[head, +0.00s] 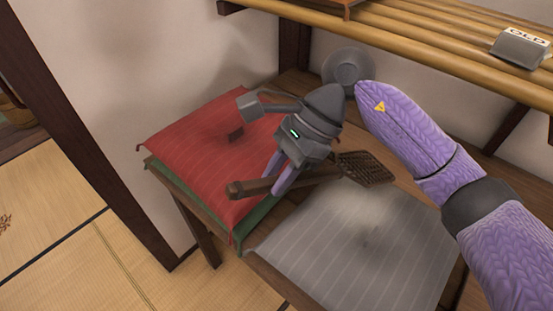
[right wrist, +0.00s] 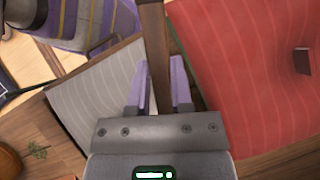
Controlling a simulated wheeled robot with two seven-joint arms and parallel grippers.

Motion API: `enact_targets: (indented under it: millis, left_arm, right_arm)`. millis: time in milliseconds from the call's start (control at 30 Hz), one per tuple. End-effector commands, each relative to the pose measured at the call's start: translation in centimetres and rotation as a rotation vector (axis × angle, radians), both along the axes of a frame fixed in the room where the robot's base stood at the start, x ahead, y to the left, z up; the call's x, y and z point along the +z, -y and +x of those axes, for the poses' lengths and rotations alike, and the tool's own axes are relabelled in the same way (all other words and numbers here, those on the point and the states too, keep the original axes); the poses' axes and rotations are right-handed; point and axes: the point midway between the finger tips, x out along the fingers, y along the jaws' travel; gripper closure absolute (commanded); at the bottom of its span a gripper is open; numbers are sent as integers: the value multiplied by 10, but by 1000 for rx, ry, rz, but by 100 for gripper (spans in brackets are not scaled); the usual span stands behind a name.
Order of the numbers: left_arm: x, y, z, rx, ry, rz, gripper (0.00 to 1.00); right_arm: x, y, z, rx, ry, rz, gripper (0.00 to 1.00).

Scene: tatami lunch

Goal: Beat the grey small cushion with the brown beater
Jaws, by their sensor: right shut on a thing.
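The brown beater (head: 367,168) has a woven lattice head and a straight wooden handle. My right gripper (head: 283,183) is shut on the handle, which also shows between the purple fingers in the right wrist view (right wrist: 155,40). The lattice head points right, close to the far edge of the grey small cushion (head: 360,255); I cannot tell whether they touch. The grey cushion is striped and lies flat on the wooden bench, with a pale dusty haze over its far part. It also shows in the right wrist view (right wrist: 95,90). My left gripper is not in view.
A red cushion (head: 185,135) lies on a green cushion (head: 165,180) at the bench's left, below my right gripper. A bamboo shelf (head: 420,45) with an "OLD" sign (head: 522,45) runs above the bench at the back. Tatami floor (head: 50,220) is clear at left.

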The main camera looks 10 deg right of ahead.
Motion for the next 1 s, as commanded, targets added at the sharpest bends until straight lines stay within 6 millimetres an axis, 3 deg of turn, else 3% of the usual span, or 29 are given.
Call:
enact_targets:
  millis: [200,267,500,600,733,767,867,1000]
  left_arm:
    - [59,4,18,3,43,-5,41]
    - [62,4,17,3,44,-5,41]
    - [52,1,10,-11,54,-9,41]
    - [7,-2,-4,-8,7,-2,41]
    - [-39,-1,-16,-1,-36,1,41]
    - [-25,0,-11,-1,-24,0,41]
    - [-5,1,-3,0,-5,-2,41]
    - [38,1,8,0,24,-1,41]
  right_arm:
    - [96,-1,1,-1,19,3,100]
    - [102,0,1,-2,15,2,100]
    - [88,0,1,-1,8,2,100]
    - [29,0,2,0,-4,1,100]
    - [-33,0,1,0,-6,1,100]
    - [-13,0,1,1,4,1,100]
    - [17,-1,0,0,15,2,100]
    - [87,0,0,-1,21,2,100]
